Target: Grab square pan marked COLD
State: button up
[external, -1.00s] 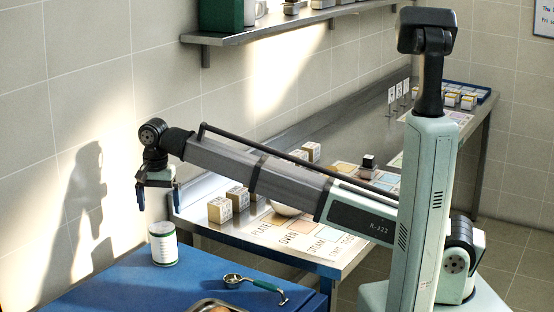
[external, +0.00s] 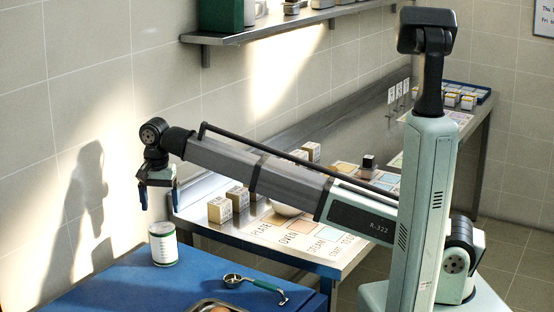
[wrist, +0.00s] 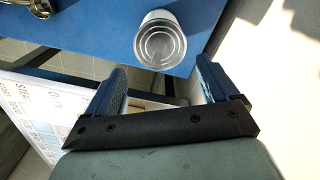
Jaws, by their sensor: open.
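I cannot make out a square pan or the word COLD in either view. The rim of a metal pan or tray (external: 200,304) with a rounded brown item in it is cut off by the bottom edge of the external view; no label on it shows. My gripper (external: 158,197) is open and empty, pointing down above the far end of the blue surface. A white and green can (external: 163,246) stands upright below it, apart from the fingers. In the wrist view the can (wrist: 160,42) lies just beyond my gripper's fingers (wrist: 161,72).
A ladle with a green handle (external: 258,284) lies on the blue surface (external: 120,285). Behind, a steel counter holds a labelled mat (external: 285,237), several small boxes (external: 220,210) and a partly hidden pale round object. A wall shelf (external: 300,25) hangs above.

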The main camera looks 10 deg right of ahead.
jog(key=w+d+r+m, duration=0.1)
jog(key=w+d+m, duration=0.6)
jog(key=w+d, duration=2.4)
notch_tip(320, 180, up, 2)
jog(key=m, duration=1.5)
send_over(369, 157)
jog(key=f, duration=0.8)
jog(key=shift+w+d+f, duration=0.1)
jog(key=shift+w+f, duration=0.1)
jog(key=shift+w, duration=0.2)
jog(key=shift+s+f, duration=0.2)
jog(key=shift+f, duration=2.4)
jog(key=shift+c, duration=0.3)
